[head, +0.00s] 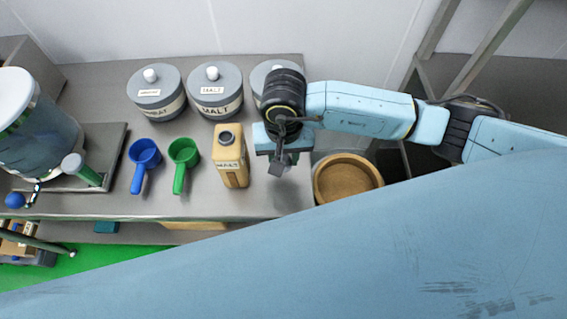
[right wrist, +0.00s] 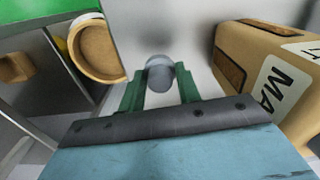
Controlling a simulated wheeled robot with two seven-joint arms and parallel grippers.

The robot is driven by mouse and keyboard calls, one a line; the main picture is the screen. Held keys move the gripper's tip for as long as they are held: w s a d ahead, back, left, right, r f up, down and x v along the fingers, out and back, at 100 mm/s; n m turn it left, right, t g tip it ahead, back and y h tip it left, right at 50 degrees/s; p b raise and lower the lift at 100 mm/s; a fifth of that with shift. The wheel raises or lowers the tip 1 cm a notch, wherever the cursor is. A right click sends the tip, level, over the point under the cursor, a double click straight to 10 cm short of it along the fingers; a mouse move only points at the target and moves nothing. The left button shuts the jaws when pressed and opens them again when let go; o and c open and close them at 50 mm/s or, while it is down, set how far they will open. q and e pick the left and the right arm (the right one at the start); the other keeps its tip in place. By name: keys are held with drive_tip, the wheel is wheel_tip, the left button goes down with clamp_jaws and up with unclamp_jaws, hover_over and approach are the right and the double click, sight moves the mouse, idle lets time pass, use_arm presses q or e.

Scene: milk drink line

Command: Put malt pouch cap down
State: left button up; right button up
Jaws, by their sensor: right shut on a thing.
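The malt pouch (head: 232,172) is a tan, upright pack with a MALT label and a dark, uncapped spout on top. It stands on the grey counter, left of my right gripper (head: 280,166). In the right wrist view the pouch (right wrist: 240,60) is large at the right. My right gripper (right wrist: 160,92) points down, its green fingers shut on a small grey round cap (right wrist: 159,73). The cap is over the bare counter; I cannot tell whether it touches it. My left gripper is not in view.
A blue scoop (head: 144,155) and a green scoop (head: 183,154) lie left of the pouch. Several lidded grey canisters (head: 214,92) stand behind. A round tan bin (head: 348,179) is beyond the counter's right edge. Bare counter (head: 285,200) lies in front of the right gripper.

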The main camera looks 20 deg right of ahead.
wheel_tip(320, 180, down, 4)
drive_tip(key=shift+f, duration=0.1)
idle(0.4)
drive_tip(key=shift+f, duration=0.2)
drive_tip(key=o, duration=1.1)
drive_tip(key=shift+r, duration=0.1)
drive_tip(key=shift+r, duration=0.1)
